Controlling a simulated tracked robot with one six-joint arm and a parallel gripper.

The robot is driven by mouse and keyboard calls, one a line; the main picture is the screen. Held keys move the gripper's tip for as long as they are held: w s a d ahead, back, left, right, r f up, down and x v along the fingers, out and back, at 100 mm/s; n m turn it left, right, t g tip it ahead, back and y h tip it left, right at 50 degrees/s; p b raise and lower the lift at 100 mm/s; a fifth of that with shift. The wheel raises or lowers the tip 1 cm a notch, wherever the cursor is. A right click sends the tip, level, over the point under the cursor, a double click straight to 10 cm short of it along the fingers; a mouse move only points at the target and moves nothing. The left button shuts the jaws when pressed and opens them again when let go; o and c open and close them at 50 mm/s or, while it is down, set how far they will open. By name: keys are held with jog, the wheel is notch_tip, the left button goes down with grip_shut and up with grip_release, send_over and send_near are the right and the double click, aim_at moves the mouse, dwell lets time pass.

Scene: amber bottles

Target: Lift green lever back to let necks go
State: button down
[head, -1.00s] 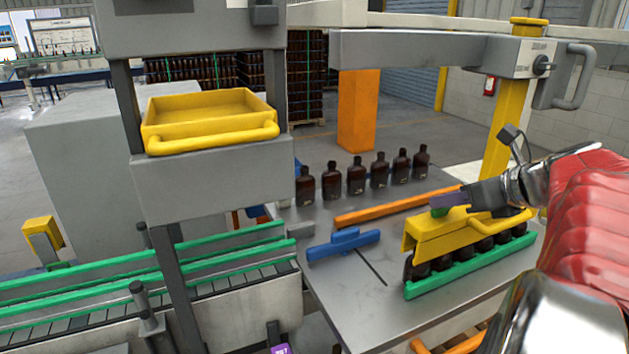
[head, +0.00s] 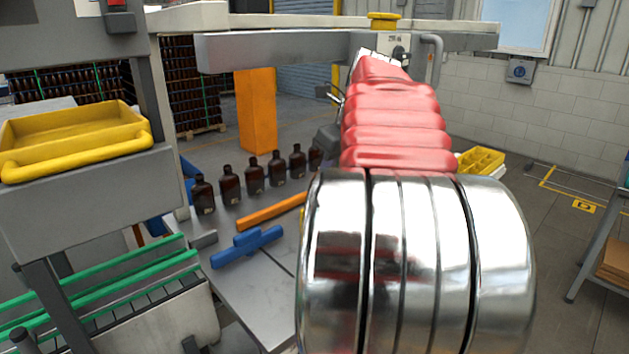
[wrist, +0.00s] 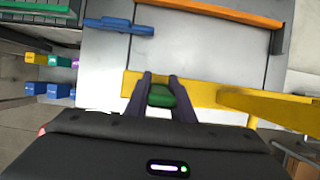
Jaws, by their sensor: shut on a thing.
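The green lever (wrist: 162,97) shows in the wrist view between the two dark purple fingers of my gripper (wrist: 160,84), which is shut on it. The lever is at the yellow bottle-neck holder (wrist: 210,92), which runs to the right of the fingers. The bottles under the holder and their necks are hidden in both current views. In the head view my red and chrome arm covers the gripper, the lever and nearly all of the holder.
Several amber bottles (head: 254,178) stand in a row at the table's back, behind an orange rail (head: 270,212). A blue fixture (head: 246,246) lies on the grey table (head: 245,295). A green-railed conveyor (head: 110,285) is at left, below a yellow tray (head: 75,138).

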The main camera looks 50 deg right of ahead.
jog(key=shift+w+d+f+g, duration=0.1)
jog(key=shift+w+g, duration=0.05)
jog(key=shift+g, duration=0.25)
jog(key=c, duration=1.5)
grip_release()
jog(key=v, duration=1.3)
jog(key=shift+r, duration=0.35)
